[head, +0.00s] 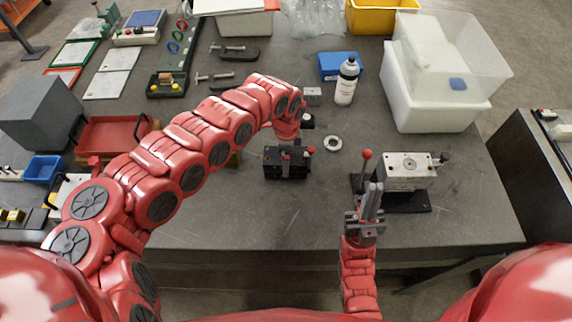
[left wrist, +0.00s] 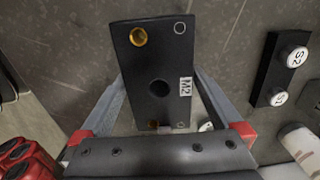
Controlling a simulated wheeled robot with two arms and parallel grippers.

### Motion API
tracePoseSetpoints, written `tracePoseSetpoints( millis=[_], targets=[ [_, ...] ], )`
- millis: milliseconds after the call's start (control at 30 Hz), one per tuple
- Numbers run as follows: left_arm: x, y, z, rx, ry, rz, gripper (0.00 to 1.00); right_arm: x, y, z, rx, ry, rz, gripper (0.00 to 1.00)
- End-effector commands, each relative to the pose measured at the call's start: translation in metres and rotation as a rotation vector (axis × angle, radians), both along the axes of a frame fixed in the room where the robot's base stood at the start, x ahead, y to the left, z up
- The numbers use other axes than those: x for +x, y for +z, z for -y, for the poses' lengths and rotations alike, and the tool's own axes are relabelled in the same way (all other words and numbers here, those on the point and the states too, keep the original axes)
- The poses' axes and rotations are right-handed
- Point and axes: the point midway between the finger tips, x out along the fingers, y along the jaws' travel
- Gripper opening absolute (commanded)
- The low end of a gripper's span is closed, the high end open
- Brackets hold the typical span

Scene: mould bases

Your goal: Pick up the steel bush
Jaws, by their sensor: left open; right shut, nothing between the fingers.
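A light metal ring (head: 333,143), which looks like the steel bush, lies flat on the table in the head view, right of the black fixture. In the left wrist view my left gripper (left wrist: 158,78) is open, its fingers on either side of a black block (left wrist: 165,65) marked M2. The block has a dark centre hole, a gold ring near one corner and a pale circle near another. I cannot tell whether the fingers touch it. In the head view my left wrist hides the left fingers. My right gripper (head: 371,200) is shut and empty by the table's front edge.
The black fixture (head: 287,168) has a red knob. A clamp stand (head: 405,173) stands near the right gripper. A white bottle (head: 345,85), blue box (head: 340,65) and white bin (head: 430,108) stand behind. A black plate with two posts marked S (left wrist: 270,80) shows in the wrist view.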

Motion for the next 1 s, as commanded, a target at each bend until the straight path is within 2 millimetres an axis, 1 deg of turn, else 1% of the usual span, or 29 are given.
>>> tracePoseSetpoints(
  millis=[33,67,133,267,367,500,533,667,700,767,800,867,900,967,1000],
  targets=[
    [-0.003,-0.003,0.001,0.0,-0.002,-0.01,1.0,0.0,0.011,0.0,0.0,0.0,0.0,0.0],
    [-0.003,-0.007,0.0,0.001,-0.002,-0.011,1.0,0.0,0.014,0.0,0.0,0.0,0.0,0.0],
    [-0.001,-0.018,0.001,-0.001,-0.001,-0.006,1.0,0.0,0.016,0.0,0.0,0.0,0.0,0.0],
    [0.0,-0.031,0.0,0.0,0.0,-0.004,1.0,0.0,0.018,0.0,0.0,0.0,0.0,0.0],
    [0.0,-0.034,-0.001,0.001,0.0,-0.004,1.0,0.0,0.018,0.0,0.0,0.0,0.0,0.0],
    [0.0,-0.034,-0.001,0.001,0.0,-0.003,1.0,0.0,0.017,0.0,0.0,0.0,0.0,0.0],
    [0.0,-0.034,-0.001,0.001,0.0,-0.002,0.98,0.0,0.017,0.0,0.0,0.0,0.0,0.0],
    [0.0,-0.034,-0.001,0.0,0.0,-0.002,0.75,0.0,0.017,0.0,0.0,0.0,0.0,0.0],
    [0.001,-0.034,-0.001,0.0,0.0,-0.002,0.68,0.0,0.017,0.0,0.0,0.0,0.0,0.0],
    [0.001,-0.034,-0.001,0.0,0.0,-0.002,0.57,0.0,0.017,0.0,0.0,0.0,0.0,0.0],
    [0.0,-0.034,-0.001,0.0,0.0,-0.002,0.5,0.0,0.017,0.0,0.0,0.0,0.0,0.0],
    [0.001,-0.034,-0.001,0.0,0.0,-0.002,0.39,0.0,0.017,0.0,0.0,0.0,0.0,0.0],
    [0.001,-0.034,-0.001,0.0,0.0,-0.002,0.32,0.0,0.017,0.0,0.0,0.0,0.0,0.0],
    [0.0,-0.033,-0.001,0.0,0.0,-0.002,0.21,0.0,0.017,0.0,0.0,0.0,0.0,0.0],
    [0.0,-0.033,-0.001,0.0,0.0,-0.002,0.14,0.0,0.017,0.0,0.0,0.0,0.0,0.0]
  ],
)
